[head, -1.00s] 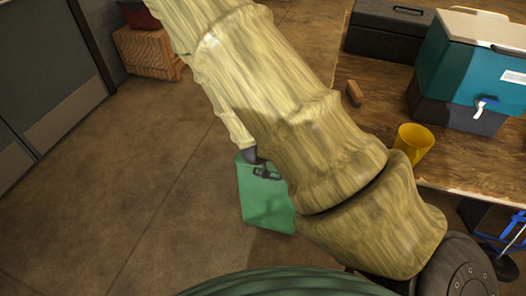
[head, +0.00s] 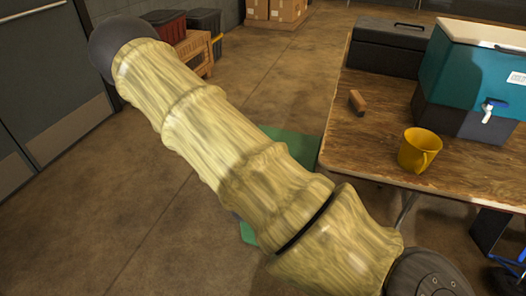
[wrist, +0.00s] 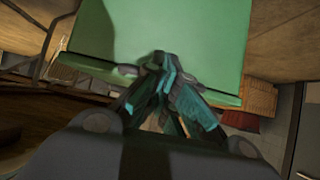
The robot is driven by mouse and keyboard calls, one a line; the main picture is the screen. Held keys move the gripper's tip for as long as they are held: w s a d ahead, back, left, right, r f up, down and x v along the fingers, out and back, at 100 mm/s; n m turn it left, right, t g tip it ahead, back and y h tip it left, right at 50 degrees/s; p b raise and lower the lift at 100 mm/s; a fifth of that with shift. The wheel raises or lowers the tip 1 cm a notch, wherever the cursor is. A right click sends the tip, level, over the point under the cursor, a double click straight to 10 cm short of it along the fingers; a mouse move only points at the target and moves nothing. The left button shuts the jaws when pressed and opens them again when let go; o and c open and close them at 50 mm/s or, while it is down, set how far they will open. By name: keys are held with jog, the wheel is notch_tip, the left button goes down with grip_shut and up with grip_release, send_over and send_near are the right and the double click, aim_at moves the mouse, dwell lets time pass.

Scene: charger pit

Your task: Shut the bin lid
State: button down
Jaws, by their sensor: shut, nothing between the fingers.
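The green bin (head: 296,148) stands on the floor beside the table, mostly hidden behind my arm in the head view. Its upper part shows right of the arm, and a small lower piece shows left of it. In the wrist view a broad flat green panel (wrist: 190,35) with a lipped lower edge fills the top middle. I cannot tell whether this panel is the lid or a wall. My gripper (wrist: 160,65) is shut and empty, its fingertips overlapping the panel's lipped edge in the picture. Contact is unclear. The head view does not show the gripper.
The wooden table (head: 355,150) at right holds a yellow mug (head: 419,150), a brown block (head: 357,101), a black toolbox (head: 388,45) and a teal cooler (head: 450,75). A wooden crate (head: 195,52) stands at the back left. The floor at left is clear.

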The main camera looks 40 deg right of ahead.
dwell(0.6)
notch_tip(320, 180, up, 4)
jog(key=r+p, duration=0.1)
jog(key=p, duration=0.3)
jog(key=s+a+f+b, duration=0.2)
jog(key=s+a+f, duration=0.2)
jog(key=a+f, duration=0.2)
jog(key=shift+s+a+f, duration=0.15)
jog(key=shift+s+a, duration=0.15)
jog(key=shift+a, duration=0.8)
jog(key=s+a+n+g+y+p, duration=0.5)
jog(key=s+a+n+y+p, duration=0.4)
jog(key=s+a, duration=0.7)
jog(key=s+n+p, duration=0.1)
jog(key=s+n, duration=0.1)
jog(key=s, duration=0.2)
jog(key=shift+f+n, duration=0.25)
jog(key=shift+n, duration=0.15)
jog(key=shift+s, duration=0.1)
